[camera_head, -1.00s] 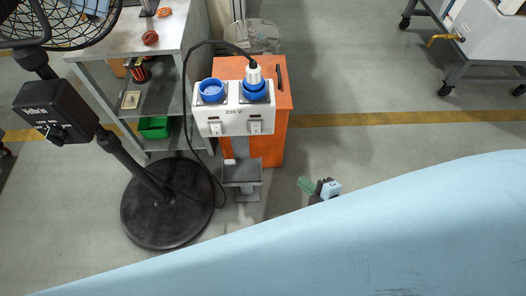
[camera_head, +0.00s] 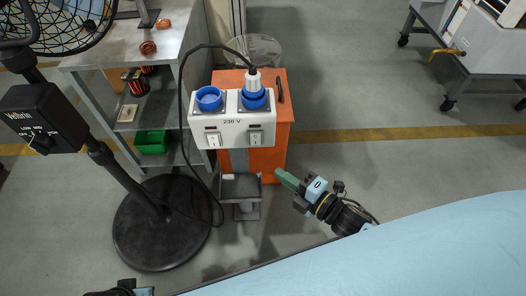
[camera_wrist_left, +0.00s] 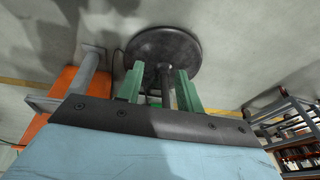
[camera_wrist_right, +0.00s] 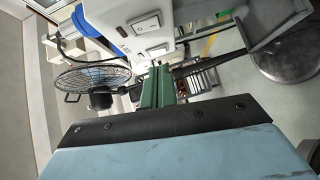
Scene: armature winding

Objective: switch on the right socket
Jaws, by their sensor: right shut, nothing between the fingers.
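A white 230 V box (camera_head: 232,134) holds two blue sockets. The right socket (camera_head: 253,98) has a grey-white plug (camera_head: 253,80) in it; the left socket (camera_head: 209,98) is empty. Below them sit a right rocker switch (camera_head: 256,138) and a left one (camera_head: 213,141). My right gripper (camera_head: 279,175) has its green fingers shut and empty, below and right of the box, apart from it. In the right wrist view, the shut fingers (camera_wrist_right: 157,70) point past the box (camera_wrist_right: 125,18). In the left wrist view, my left gripper (camera_wrist_left: 158,75) is open and empty above the floor.
A black fan (camera_head: 45,115) on a round base stands left of the box. A black cable loops beside it. An orange cabinet (camera_head: 275,135) is behind the box, and a grey shelf table (camera_head: 170,80) is behind left. Floor to the right is clear up to a cart (camera_head: 480,50).

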